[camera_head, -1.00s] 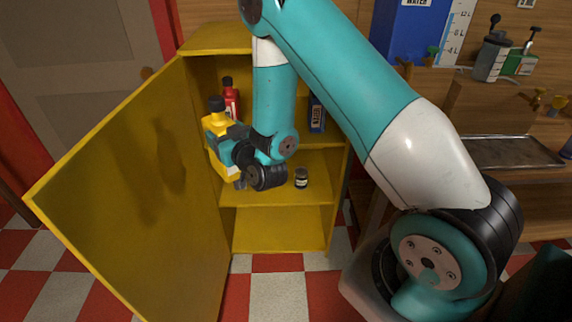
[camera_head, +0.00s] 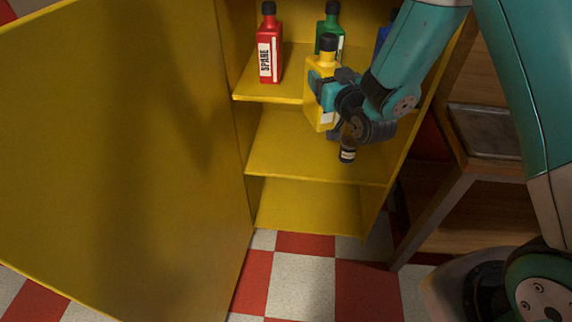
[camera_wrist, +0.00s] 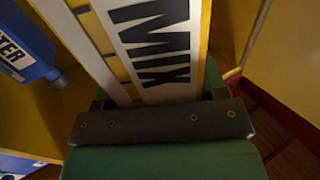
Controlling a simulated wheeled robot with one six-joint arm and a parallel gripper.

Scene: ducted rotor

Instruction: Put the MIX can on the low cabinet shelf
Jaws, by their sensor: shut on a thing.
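The yellow MIX can (camera_head: 319,95) with a black cap is in my gripper (camera_head: 326,92), in front of the cabinet's upper shelf in the head view. In the wrist view the can's white MIX label (camera_wrist: 155,45) fills the top middle, close against the gripper's dark bar. The gripper is shut on the can; the fingertips are partly hidden. The low cabinet shelf (camera_head: 300,205) is the bare bottom board of the open yellow cabinet. The can is held well above it, roughly upright.
A red SPARE bottle (camera_head: 268,45), a green bottle (camera_head: 331,20) and a partly hidden blue one stand on the upper shelf. A small dark jar (camera_head: 347,153) stands on the middle shelf (camera_head: 285,155). The open cabinet door (camera_head: 110,150) is at the left, a wooden bench (camera_head: 470,200) at the right.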

